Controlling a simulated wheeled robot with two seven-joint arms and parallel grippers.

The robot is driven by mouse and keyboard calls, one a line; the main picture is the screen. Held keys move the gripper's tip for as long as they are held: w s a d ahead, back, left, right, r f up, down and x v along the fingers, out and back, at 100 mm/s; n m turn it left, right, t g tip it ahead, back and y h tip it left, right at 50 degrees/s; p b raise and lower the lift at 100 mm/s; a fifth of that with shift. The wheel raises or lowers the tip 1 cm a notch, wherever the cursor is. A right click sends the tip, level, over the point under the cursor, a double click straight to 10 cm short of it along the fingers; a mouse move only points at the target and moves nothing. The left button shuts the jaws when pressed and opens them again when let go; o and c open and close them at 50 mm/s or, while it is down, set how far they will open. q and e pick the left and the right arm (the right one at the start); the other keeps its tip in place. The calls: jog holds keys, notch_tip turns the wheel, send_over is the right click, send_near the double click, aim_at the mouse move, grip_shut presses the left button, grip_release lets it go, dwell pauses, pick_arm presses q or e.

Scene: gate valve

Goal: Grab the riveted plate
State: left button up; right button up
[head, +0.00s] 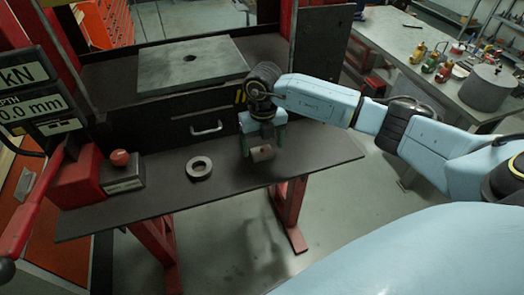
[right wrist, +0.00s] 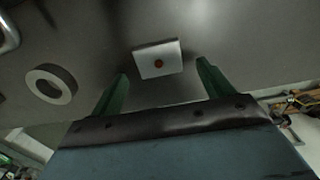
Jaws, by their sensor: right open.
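Contact with the plate cannot be seen. My left gripper is not in view.
A metal ring (head: 199,168) lies left of the plate on the shelf. Further left are a grey block with a red knob (head: 121,170) and a red lever (head: 35,205). A thick slab (head: 190,66) stands above the drawer. The shelf's front edge is close to the plate.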

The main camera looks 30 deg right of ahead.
aim_at(262, 153)
jog(key=shift+f, duration=1.15)
jog(key=c, duration=1.1)
